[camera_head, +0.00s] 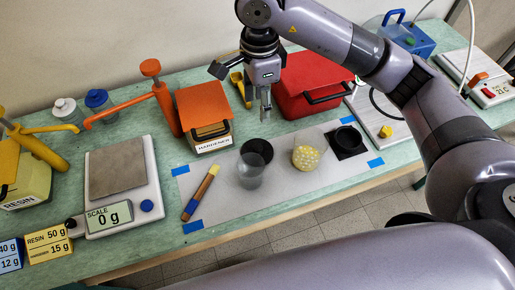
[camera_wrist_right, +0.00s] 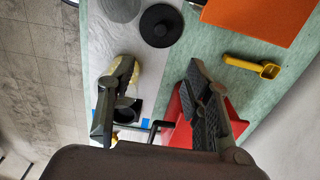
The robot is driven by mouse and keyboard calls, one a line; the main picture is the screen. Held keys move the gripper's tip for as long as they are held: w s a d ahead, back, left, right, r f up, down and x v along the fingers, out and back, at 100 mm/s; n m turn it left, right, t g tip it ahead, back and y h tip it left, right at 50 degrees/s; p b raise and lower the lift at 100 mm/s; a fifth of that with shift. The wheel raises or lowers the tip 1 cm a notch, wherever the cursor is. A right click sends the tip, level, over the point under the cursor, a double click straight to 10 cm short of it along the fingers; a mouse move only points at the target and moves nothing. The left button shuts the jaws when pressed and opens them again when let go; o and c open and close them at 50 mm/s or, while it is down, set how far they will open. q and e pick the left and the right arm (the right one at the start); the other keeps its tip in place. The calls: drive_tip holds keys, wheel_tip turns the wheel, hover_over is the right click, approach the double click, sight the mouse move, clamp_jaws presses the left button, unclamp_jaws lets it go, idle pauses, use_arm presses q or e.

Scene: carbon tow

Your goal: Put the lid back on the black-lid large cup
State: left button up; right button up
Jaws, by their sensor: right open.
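A round black lid (camera_head: 257,150) lies flat on the grey mat, just behind a clear, empty-looking large cup (camera_head: 249,175). In the right wrist view the lid (camera_wrist_right: 161,25) has a raised centre knob, and the grey round shape beside it seems to be the cup (camera_wrist_right: 120,8). The cup stands upright with no lid on it. My right gripper (camera_head: 265,112) points down above the table, behind the lid and in front of the red box. In the right wrist view my right gripper (camera_wrist_right: 160,70) has its fingers wide apart with nothing between them. My left gripper is not in view.
A yellow-filled cup (camera_head: 306,156) and a black square with a dark round piece (camera_head: 347,140) stand right on the mat (camera_head: 285,185). An orange-lidded hardener box (camera_head: 205,110), red box (camera_head: 312,85) and yellow scoop (camera_head: 241,88) are behind. A brush (camera_head: 200,193) lies left.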

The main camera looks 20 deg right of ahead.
drive_tip(key=p, duration=0.4)
hover_over(258, 147)
wheel_tip(258, 147, down, 11)
drive_tip(key=shift+s+f, duration=0.1)
drive_tip(key=shift+f, duration=0.1)
drive_tip(key=shift+d+f, duration=0.1)
drive_tip(key=shift+f, duration=0.35)
drive_tip(key=shift+f, duration=0.15)
drive_tip(key=f+p, duration=0.2)
drive_tip(key=f, duration=0.1)
drive_tip(key=shift+a+f, duration=0.2)
drive_tip(key=shift+f, duration=0.75)
